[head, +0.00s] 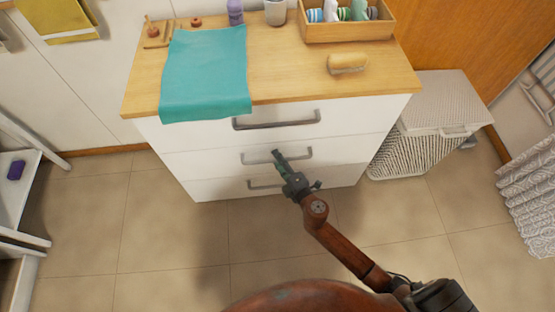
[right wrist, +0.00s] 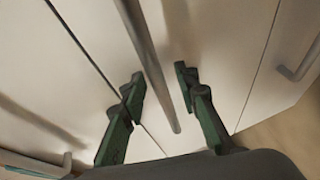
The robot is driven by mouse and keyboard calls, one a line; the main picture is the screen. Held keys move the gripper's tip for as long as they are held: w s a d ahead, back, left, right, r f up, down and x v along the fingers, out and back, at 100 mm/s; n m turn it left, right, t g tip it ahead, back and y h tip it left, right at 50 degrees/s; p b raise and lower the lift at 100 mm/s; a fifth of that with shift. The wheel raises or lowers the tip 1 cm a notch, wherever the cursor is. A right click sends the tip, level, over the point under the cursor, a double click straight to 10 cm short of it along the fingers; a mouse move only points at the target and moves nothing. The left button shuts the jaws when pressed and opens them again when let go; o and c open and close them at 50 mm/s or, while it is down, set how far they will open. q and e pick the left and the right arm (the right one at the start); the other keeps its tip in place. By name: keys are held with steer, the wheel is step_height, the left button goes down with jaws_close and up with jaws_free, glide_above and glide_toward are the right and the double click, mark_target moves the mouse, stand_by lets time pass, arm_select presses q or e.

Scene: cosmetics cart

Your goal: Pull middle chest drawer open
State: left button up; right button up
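The white chest has three drawers with grey bar handles, and their fronts look flush. The middle drawer (head: 215,160) has a handle (head: 298,155) that my right gripper (head: 278,158) reaches at its left part. In the right wrist view this handle (right wrist: 155,62) runs between the two green fingers of my right gripper (right wrist: 160,77). The fingers are apart, one on each side of the bar, with a gap visible on both sides. How deep the bar sits between them is hard to tell. My left gripper is not in view.
The wooden chest top holds a teal cloth (head: 205,75) hanging over the front edge, a wooden box (head: 348,30) of items and a brush (head: 347,63). The top drawer handle (head: 276,124) is above. A white hamper (head: 410,150) stands right; the tiled floor in front is clear.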

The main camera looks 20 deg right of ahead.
jaws_close()
stand_by(0.6)
